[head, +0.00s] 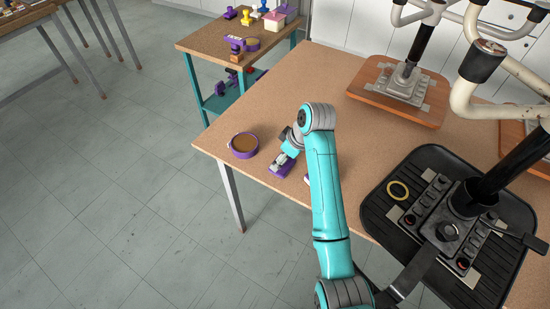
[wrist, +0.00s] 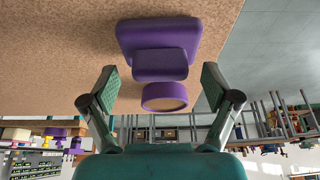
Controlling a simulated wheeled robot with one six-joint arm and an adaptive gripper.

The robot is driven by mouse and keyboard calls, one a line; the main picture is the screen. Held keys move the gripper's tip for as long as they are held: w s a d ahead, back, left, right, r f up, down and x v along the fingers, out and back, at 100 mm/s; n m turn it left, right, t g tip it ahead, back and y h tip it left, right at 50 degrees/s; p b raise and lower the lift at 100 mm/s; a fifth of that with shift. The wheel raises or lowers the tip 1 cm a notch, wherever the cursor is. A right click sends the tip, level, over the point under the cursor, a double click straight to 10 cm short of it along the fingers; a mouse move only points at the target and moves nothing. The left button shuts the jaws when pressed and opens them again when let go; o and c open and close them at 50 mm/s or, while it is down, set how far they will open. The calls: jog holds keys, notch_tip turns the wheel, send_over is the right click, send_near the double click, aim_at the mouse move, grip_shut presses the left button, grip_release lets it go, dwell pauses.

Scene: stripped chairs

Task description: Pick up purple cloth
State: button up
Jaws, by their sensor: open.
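No thing here clearly looks like a folded cloth. A purple piece (head: 281,169) lies near the table's left edge in the head view, with a pale part on it. In the wrist view a purple thing with a wide flat slab (wrist: 160,32) and a rounded block (wrist: 160,65) sits ahead of my gripper (wrist: 160,88). I cannot tell whether it is soft. My gripper is open, with one finger to each side and nothing gripped. A round purple tin with a brown top (head: 243,145) stands to the left; it also shows in the wrist view (wrist: 165,97).
A black tray (head: 385,225) with a chair mechanism and a yellow ring (head: 398,190) fills the table's right. A wooden board (head: 420,115) with a chair part lies behind. A side table (head: 200,42) holds stamps.

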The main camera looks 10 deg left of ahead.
jog(key=shift+a+f, duration=0.1)
jog(key=shift+f, duration=0.25)
jog(key=c, duration=1.2)
jog(key=shift+c, duration=0.2)
notch_tip(320, 180, up, 10)
jog(key=shift+r, duration=0.1)
jog(key=o, duration=0.3)
jog(key=shift+c, duration=0.8)
